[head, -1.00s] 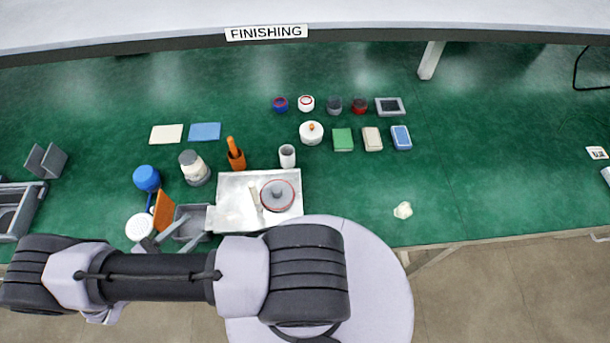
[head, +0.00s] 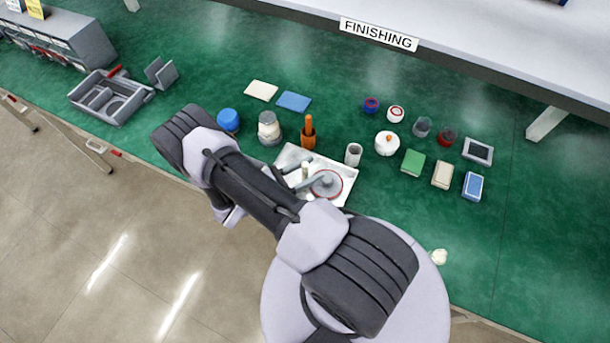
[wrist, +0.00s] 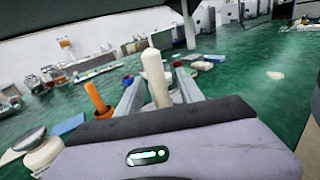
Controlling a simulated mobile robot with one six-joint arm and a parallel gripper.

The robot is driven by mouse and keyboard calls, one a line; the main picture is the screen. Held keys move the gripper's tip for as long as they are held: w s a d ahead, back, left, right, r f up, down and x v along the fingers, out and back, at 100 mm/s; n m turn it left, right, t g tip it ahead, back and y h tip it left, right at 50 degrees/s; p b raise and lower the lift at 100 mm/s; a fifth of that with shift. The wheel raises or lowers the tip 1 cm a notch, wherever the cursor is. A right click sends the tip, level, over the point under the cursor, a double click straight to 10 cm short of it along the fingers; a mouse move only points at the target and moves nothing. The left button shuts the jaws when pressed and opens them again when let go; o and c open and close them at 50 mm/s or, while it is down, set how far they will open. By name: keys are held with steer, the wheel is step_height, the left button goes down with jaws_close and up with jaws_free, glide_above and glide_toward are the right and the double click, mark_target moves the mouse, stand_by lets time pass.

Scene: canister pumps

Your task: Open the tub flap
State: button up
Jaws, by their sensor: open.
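I cannot make out the tub or its flap in the current frames; my arm covers part of the bench left of the metal tray (head: 338,199) in the head view. My gripper (head: 301,175) is low over that tray, left of a grey round lid with a red rim (head: 327,184). Its two grey fingers are apart. A cream upright piece (head: 305,170) shows between the fingers in the head view, and a cream bottle-like shape (wrist: 155,77) shows between them in the wrist view. I cannot tell whether the fingers touch it.
A grey compartment tray (head: 110,97) lies far left.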

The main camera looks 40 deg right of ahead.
steer(key=shift+s+d, duration=0.2)
steer(key=shift+d, duration=0.65)
steer(key=shift+a, duration=0.15)
steer(key=shift+c, duration=0.4)
jaws_close()
steer(key=shift+r, duration=0.15)
